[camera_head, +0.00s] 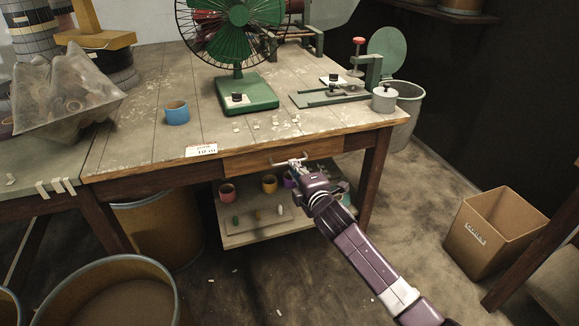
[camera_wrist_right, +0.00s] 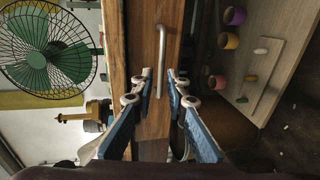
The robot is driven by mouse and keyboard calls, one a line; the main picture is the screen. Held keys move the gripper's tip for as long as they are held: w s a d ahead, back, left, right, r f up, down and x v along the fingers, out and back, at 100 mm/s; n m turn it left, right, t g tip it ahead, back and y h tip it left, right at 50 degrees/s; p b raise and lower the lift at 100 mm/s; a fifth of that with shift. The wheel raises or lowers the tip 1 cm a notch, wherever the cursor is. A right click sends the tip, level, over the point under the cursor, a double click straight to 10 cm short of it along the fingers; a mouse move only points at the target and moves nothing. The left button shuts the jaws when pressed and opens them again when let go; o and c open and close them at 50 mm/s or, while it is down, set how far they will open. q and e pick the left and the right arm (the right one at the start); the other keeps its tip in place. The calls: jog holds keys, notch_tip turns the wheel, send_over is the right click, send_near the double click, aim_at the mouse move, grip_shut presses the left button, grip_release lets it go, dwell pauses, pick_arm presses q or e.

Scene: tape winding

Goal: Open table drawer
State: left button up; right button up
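The wooden table drawer (camera_head: 245,162) sits under the front edge of the worktable (camera_head: 140,150), its front looking flush with the table. Its metal bar handle (camera_head: 280,161) is partly covered by my right gripper (camera_head: 297,166) in the head view. In the right wrist view, the handle (camera_wrist_right: 162,60) lies between the two fingertips of the right gripper (camera_wrist_right: 160,74). The fingers stand apart with a visible gap on either side of the bar. The wooden drawer front (camera_wrist_right: 148,120) shows behind them. My left gripper is not in view.
A green fan (camera_head: 245,90), a blue tape roll (camera_head: 177,113) and a green press (camera_head: 345,90) stand on the table. A cardboard box (camera_head: 500,230) stands on the floor at right.

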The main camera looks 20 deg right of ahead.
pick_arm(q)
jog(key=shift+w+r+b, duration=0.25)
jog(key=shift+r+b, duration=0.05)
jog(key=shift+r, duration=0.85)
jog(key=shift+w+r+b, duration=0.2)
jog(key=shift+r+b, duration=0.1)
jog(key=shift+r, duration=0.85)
pick_arm(e)
jog(key=shift+x, duration=2.75)
jog(key=shift+f, duration=0.15)
grip_shut()
jog(key=shift+s+d, duration=0.1)
